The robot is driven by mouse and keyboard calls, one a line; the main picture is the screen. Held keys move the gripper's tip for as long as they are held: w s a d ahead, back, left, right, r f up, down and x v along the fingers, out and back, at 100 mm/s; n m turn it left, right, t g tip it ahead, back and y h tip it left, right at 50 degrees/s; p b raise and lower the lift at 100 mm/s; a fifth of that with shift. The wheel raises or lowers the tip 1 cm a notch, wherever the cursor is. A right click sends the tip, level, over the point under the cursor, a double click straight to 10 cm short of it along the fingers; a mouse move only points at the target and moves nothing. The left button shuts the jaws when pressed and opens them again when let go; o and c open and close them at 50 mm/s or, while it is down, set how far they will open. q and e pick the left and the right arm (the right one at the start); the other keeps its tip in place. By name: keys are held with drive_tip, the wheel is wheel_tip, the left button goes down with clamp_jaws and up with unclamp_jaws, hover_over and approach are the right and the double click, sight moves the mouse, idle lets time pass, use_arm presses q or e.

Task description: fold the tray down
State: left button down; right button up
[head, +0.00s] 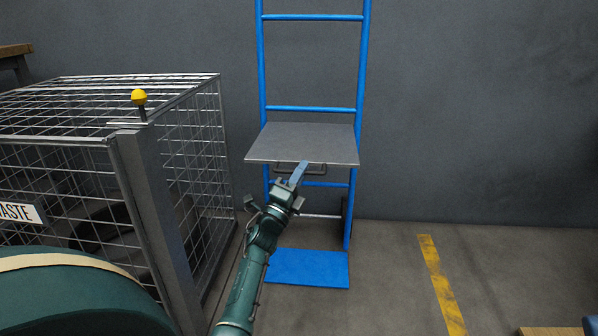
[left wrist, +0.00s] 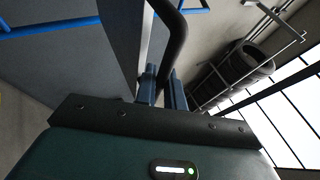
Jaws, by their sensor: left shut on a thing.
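The tray (head: 305,143) is a flat grey board on the blue hand truck (head: 262,60). It sticks out from the frame and looks about level. A dark wire handle (head: 318,169) hangs under its front edge. My left gripper (head: 300,170) is at this handle, shut on it, just below the front edge. In the left wrist view the dark handle (left wrist: 177,40) runs down between the blue fingers (left wrist: 162,88), with the tray's grey underside (left wrist: 75,55) beside it. The fingertips' exact grip is partly hidden. My right gripper is not in view.
A wire mesh cage (head: 70,130) marked "WASTE", with a yellow knob (head: 139,97) on its corner post, stands close to the left of my arm. The truck's blue toe plate (head: 307,268) lies on the floor.

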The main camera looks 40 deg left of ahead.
use_arm(q)
drive_tip(key=shift+a+f, duration=0.1)
drive_tip(key=shift+f, duration=0.05)
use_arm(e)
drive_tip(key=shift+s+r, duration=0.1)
use_arm(q)
drive_tip(key=c, duration=1.5)
unclamp_jaws()
drive_tip(key=shift+w, duration=0.1)
